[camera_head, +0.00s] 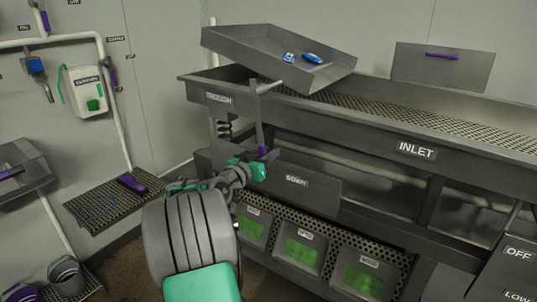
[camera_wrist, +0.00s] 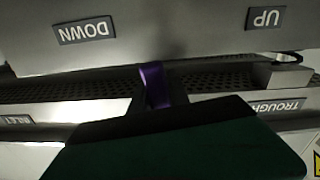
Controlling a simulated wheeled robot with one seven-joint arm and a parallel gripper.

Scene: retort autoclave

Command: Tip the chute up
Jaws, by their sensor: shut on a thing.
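The chute (camera_head: 235,47) is a grey open tray above the left end of the trough, and it looks slanted. Two small blue-and-white items (camera_head: 312,57) lie in it. A grey lever (camera_head: 260,118) hangs below the chute and ends in a purple handle (camera_head: 262,151). My gripper (camera_head: 262,164) is at the lever's lower end, shut on the purple handle. In the wrist view the purple handle (camera_wrist: 155,87) stands just past the dark and green gripper body, which hides the fingertips. The handle is between the DOWN label (camera_wrist: 86,31) and the UP label (camera_wrist: 264,18).
The long perforated trough (camera_head: 440,122) carries an INLET label (camera_head: 416,150). Below it are several bins with green windows (camera_head: 302,252). A grey panel with a DOWN label (camera_head: 297,181) stands right of my gripper. A mesh shelf (camera_head: 110,203) is on the left wall.

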